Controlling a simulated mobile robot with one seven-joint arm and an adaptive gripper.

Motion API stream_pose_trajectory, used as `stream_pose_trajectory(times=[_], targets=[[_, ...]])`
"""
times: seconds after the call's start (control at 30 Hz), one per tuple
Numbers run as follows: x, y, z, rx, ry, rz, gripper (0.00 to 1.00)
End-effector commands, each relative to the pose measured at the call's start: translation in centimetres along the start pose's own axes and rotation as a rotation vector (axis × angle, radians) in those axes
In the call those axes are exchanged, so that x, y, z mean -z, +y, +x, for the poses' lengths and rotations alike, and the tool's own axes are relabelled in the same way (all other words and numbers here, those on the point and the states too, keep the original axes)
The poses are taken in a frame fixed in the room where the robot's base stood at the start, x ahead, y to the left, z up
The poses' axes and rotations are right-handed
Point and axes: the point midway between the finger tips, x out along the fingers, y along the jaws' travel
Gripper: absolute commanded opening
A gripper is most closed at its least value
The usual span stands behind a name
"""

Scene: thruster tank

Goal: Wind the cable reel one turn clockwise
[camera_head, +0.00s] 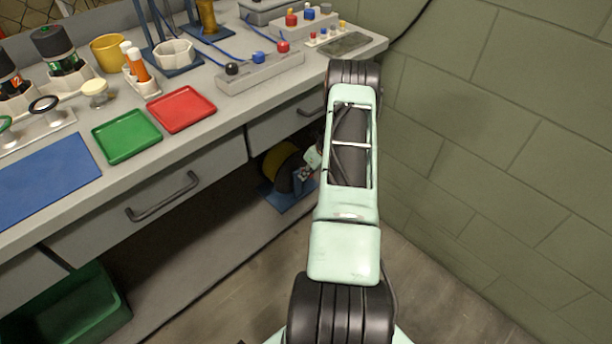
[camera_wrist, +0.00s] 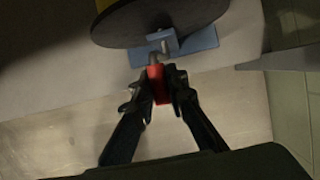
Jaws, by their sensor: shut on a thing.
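The cable reel (camera_head: 281,164) stands on the low shelf under the workbench, yellow with a dark side disc and a blue base (camera_head: 284,199). In the wrist view the dark disc of the reel (camera_wrist: 160,22) fills the top middle. A grey crank with a red handle (camera_wrist: 157,82) sticks out from it toward me. My gripper (camera_wrist: 158,84) is shut on the red handle, one dark finger on each side. In the head view my arm hides part of the reel, and the handle cannot be made out.
Above the reel is the bench drawer front (camera_head: 285,122), and a drawer handle (camera_head: 163,197) juts out to the left. A block wall (camera_head: 480,130) stands close on the right. A green bin (camera_head: 70,310) sits at lower left. The floor (camera_head: 250,300) in front is clear.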

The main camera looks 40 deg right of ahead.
Motion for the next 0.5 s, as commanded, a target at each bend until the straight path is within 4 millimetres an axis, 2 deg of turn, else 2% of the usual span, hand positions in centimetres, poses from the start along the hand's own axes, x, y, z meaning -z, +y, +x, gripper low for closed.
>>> stream_pose_trajectory(times=[0.5], targets=[[0.20, -0.32, 0.04, -0.039, 0.003, 0.018, 0.00]])
